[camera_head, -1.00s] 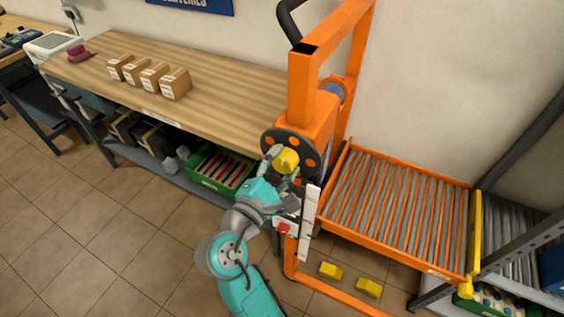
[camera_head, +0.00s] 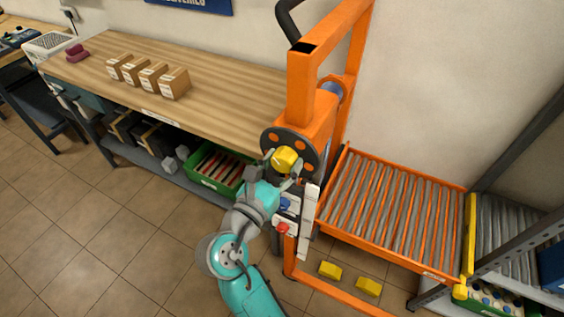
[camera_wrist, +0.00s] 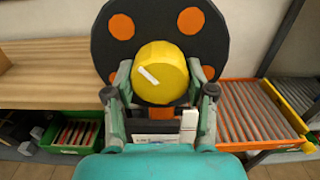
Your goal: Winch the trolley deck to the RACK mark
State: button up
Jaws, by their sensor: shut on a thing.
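The orange trolley's winch has a dark round wheel (camera_head: 310,147) with orange spots and a yellow hub knob (camera_head: 285,159). My gripper (camera_wrist: 162,82) is shut on the yellow knob (camera_wrist: 163,66), one finger on each side. A white line on the knob is tilted in the wrist view. The roller deck (camera_head: 392,215) is on the trolley's right side, near the rack's roller shelf (camera_head: 508,240). A white scale strip (camera_head: 308,225) stands on the mast; its marks are too small to read, so I cannot tell where RACK is.
A wooden workbench (camera_head: 220,90) with several small boxes is at left, a green crate (camera_head: 215,168) below it. A control plate with blue and red buttons (camera_head: 283,228) is beside my wrist. Floor at left is clear.

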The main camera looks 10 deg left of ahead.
jog(key=shift+n, duration=1.3)
jog(key=shift+f+n, duration=0.1)
jog(key=shift+n, duration=0.2)
jog(key=o, duration=1.2)
jog(key=shift+c, duration=0.2)
jog(key=shift+s, duration=0.1)
jog(key=v, duration=1.1)
jog(key=shift+s, duration=0.4)
jog(key=shift+a, duration=0.1)
